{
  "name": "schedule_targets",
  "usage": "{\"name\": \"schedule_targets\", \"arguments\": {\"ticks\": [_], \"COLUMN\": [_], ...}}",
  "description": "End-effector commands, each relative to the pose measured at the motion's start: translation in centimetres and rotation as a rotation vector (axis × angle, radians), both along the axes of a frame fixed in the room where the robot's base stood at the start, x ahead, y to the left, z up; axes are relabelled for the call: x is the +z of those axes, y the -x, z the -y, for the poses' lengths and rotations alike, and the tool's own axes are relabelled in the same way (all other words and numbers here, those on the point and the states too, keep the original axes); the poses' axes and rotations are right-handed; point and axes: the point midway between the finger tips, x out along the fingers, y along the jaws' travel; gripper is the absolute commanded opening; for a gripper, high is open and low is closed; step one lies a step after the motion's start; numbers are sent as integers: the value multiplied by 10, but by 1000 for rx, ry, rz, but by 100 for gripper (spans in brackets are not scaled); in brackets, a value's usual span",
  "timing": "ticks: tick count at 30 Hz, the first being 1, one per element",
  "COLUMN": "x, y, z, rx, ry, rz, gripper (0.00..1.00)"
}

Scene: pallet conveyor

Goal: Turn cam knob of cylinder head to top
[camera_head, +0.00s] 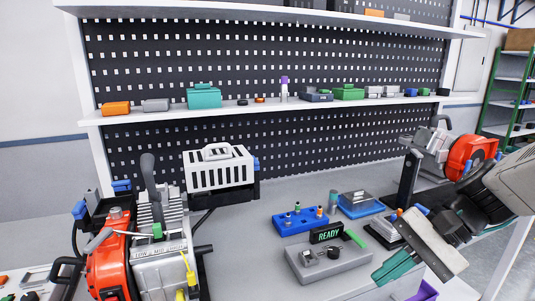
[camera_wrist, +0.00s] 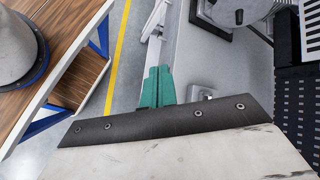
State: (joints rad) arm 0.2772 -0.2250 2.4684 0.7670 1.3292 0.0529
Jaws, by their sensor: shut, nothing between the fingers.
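A grey fixture (camera_head: 325,266) with a black display reading READY (camera_head: 326,233) stands on the bench, right of centre in the head view. A small grey block (camera_head: 309,257) and a dark round part (camera_head: 333,254) sit on it. Which of these is the cylinder head or its cam knob, and which way the knob points, is too small to tell. My gripper (camera_head: 382,274) has teal fingers and is shut and empty, to the right of the fixture and apart from it. The teal fingers also show closed together in the wrist view (camera_wrist: 158,75).
An orange engine (camera_head: 110,260) with a grey finned block (camera_head: 160,213) stands at the left. A blue tray (camera_head: 300,221) with small parts lies behind the fixture. An orange-red machine (camera_head: 470,158) is at the right. Bench between engine and fixture is clear.

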Motion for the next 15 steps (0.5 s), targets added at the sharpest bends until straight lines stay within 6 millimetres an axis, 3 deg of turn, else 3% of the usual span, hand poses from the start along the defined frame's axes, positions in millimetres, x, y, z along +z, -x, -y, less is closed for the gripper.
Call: {"name": "schedule_targets", "arguments": {"ticks": [4,8,12,15], "x": [-12,-28,-58,-87], "y": [-61,-117,-169,-194], "z": [15,49,110,161], "rx": [-287,-555,-862,-1072], "ry": [-273,-504,-741,-887], "rz": [-129,-206,-263,-281], "gripper": [0,0,0,0]}}
